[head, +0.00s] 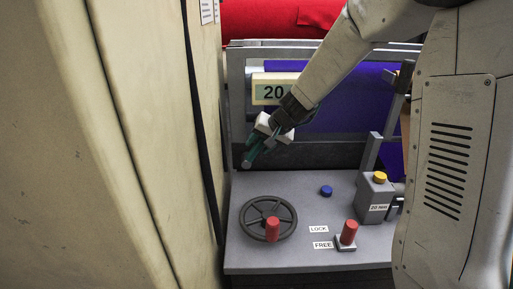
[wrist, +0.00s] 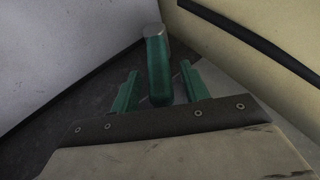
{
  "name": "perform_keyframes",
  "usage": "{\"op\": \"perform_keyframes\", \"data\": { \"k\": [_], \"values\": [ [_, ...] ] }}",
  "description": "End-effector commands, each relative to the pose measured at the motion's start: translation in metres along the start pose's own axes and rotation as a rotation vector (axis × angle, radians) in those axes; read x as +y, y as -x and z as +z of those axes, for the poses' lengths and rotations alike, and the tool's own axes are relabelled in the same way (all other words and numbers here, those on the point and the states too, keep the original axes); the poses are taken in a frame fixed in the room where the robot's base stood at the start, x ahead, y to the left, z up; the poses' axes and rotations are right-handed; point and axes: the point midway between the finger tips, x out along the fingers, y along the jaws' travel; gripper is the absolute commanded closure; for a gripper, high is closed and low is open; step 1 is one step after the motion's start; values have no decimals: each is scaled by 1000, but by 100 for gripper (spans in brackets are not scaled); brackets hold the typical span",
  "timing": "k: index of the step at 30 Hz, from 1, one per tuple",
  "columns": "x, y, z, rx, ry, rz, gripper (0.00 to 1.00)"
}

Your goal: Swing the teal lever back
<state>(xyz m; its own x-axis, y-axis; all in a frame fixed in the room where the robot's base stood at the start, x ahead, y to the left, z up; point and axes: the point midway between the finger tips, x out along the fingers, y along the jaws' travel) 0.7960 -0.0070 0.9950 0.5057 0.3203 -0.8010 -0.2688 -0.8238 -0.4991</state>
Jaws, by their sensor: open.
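A teal bar with a grey end, which looks like the teal lever (wrist: 157,67), stands between and beyond my fingertips in the wrist view. In the head view its grey-tipped end (head: 248,161) shows just below my gripper (head: 262,143), over the back left edge of the grey panel. My gripper is open, with one teal finger on each side of the bar in the wrist view (wrist: 158,78). I cannot tell whether either finger touches it. The bar's mounting is hidden.
The grey panel (head: 292,190) carries a handwheel (head: 285,211) with a red knob, a blue button (head: 326,191) and a red handle (head: 348,233) by LOCK and FREE labels. A grey box (head: 374,198) with a yellow button stands right. A pale wall (head: 120,130) is close on the left.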

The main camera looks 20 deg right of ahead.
Motion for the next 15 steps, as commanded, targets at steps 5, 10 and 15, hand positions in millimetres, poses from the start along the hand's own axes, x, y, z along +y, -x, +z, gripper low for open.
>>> {"op": "perform_keyframes", "data": {
  "k": [5,10,15],
  "values": [
    [-1,-18,0,0,0,-1,55],
    [0,-23,0,0,1,0,55],
    [0,-23,0,1,1,-1,55]
  ]
}}
